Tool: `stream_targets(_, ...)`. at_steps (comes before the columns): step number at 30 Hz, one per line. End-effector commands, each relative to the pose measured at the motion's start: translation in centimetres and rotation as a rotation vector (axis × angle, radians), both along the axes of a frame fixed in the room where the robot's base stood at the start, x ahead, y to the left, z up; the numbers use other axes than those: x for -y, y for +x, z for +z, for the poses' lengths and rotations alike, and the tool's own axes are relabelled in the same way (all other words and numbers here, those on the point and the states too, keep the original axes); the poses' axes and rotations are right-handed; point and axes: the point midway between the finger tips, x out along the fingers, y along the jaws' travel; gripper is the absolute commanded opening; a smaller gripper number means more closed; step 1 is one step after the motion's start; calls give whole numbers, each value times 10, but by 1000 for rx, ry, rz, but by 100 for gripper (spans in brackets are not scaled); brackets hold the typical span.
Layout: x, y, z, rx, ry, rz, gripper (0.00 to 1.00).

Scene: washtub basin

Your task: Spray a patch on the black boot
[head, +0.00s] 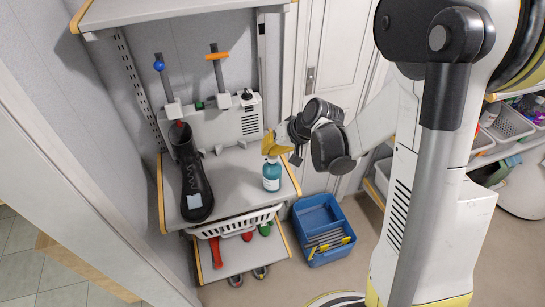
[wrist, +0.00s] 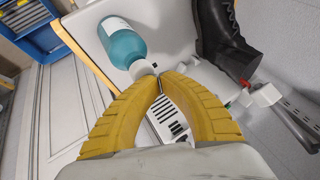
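The black boot (head: 190,172) stands on the shelf at the left in the head view, toe toward the front, with a pale blue patch (head: 194,201) on its toe. Part of the boot (wrist: 222,38) shows at the top right in the wrist view, its patch out of sight. A teal spray bottle (head: 271,177) with a white label is upright near the shelf's right edge. My gripper (head: 275,147) is at the bottle's top. In the wrist view, its yellow fingertips (wrist: 160,77) nearly meet at the white neck of the bottle (wrist: 123,46) and appear to pinch its head, which they hide.
A white vented unit (head: 225,125) with two upright posts stands behind the boot. A white basket (head: 238,222) hangs under the shelf (head: 235,170). Shelf space lies clear between boot and bottle.

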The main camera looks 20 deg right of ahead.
Motion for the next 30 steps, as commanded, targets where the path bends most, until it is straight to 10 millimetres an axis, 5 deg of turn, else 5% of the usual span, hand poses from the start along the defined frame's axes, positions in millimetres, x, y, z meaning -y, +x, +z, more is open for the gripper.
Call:
stream_targets(8,0,0,3,0,0,0,0)
stream_targets(24,0,0,59,0,0,0,0)
stream_targets(30,0,0,60,0,0,0,0)
